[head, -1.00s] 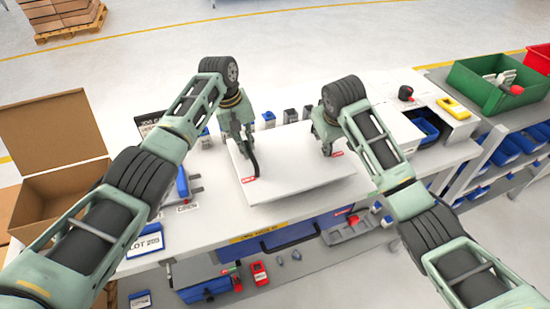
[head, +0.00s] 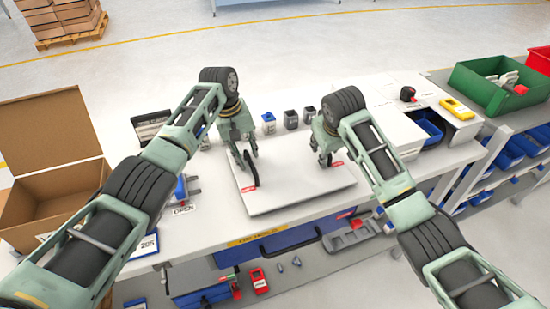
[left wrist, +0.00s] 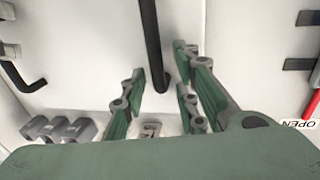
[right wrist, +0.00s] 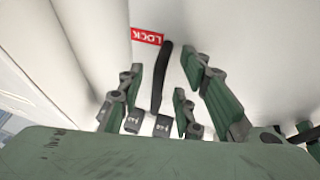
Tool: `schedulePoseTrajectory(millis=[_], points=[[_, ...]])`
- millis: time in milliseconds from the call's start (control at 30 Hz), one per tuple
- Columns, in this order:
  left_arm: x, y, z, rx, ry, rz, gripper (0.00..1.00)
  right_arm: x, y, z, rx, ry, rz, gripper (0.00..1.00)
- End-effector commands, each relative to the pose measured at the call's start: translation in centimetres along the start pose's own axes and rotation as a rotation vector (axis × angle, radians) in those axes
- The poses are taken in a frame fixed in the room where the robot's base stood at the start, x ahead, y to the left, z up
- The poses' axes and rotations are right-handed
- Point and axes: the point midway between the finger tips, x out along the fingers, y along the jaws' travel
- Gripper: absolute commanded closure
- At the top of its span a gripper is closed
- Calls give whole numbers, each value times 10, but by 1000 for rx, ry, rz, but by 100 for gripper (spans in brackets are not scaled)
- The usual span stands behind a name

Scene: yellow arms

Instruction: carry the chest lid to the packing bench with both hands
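The chest lid (head: 290,195) is a flat white panel with red labels and two black handles. It appears to lie flat on the white bench (head: 210,232). My left gripper (head: 246,158) is above the lid's left part; in the left wrist view its fingers (left wrist: 158,95) are spread, with the black left handle (left wrist: 152,45) between them. My right gripper (head: 326,158) is above the lid's right part; in the right wrist view its fingers (right wrist: 158,95) are apart on either side of the right handle (right wrist: 162,75), next to a red LOCK label (right wrist: 146,36).
Several small dark cups (head: 290,120) stand behind the lid. An open cardboard box (head: 50,195) is at the left. A yellow item (head: 456,108) and a green bin (head: 495,92) are at the right. Blue drawers (head: 285,238) are under the bench's front edge.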

Motion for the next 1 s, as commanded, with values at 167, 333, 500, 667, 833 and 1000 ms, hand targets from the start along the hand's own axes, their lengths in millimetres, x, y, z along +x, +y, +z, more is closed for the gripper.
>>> schedulePoseTrajectory(millis=[167,333,500,667,833,1000], points=[[-5,1,0,2,0,1,72,-1,0,-1,0,2,-1,68],[-32,1,0,2,2,3,72,-1,-1,-1,1,3,-1,68],[-69,1,-1,1,4,2,72,-1,-1,-1,1,3,-1,68],[-99,0,-1,0,3,1,72,-1,-1,-1,1,3,-1,68],[-116,0,0,0,1,0,72,-1,-1,-1,1,3,-2,68],[-120,0,0,0,0,0,72,-11,-1,-2,0,6,-2,68]])
